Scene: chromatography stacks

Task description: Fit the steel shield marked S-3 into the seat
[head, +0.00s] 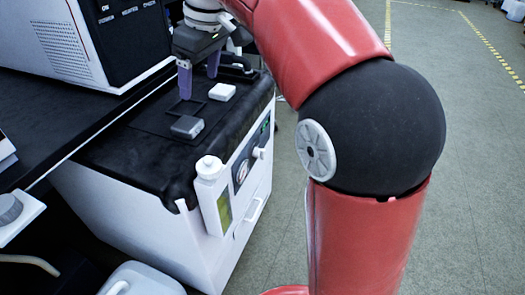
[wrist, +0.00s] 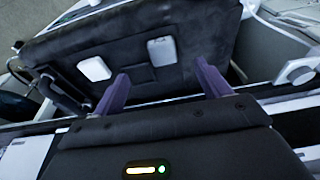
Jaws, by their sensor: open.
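A grey, metallic-looking block (head: 187,127) lies on the black top of the white cabinet, and a paler white block (head: 222,92) lies farther back. In the wrist view the grey block (wrist: 162,51) and the white block (wrist: 94,69) lie apart on the dark surface. No S-3 mark is readable on either. A dark rectangular outline (wrist: 140,73), possibly the seat, lies between and below them in the wrist view. My gripper (head: 199,84) has its purple fingers apart and empty, above the cabinet top; they also show in the wrist view (wrist: 161,76).
A black-fronted instrument (head: 122,40) stands on the bench at the left. A white bottle (head: 211,185) stands at the cabinet's front. A white jug (head: 140,280) is below at the bottom left. The floor (head: 465,150) to the right is clear.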

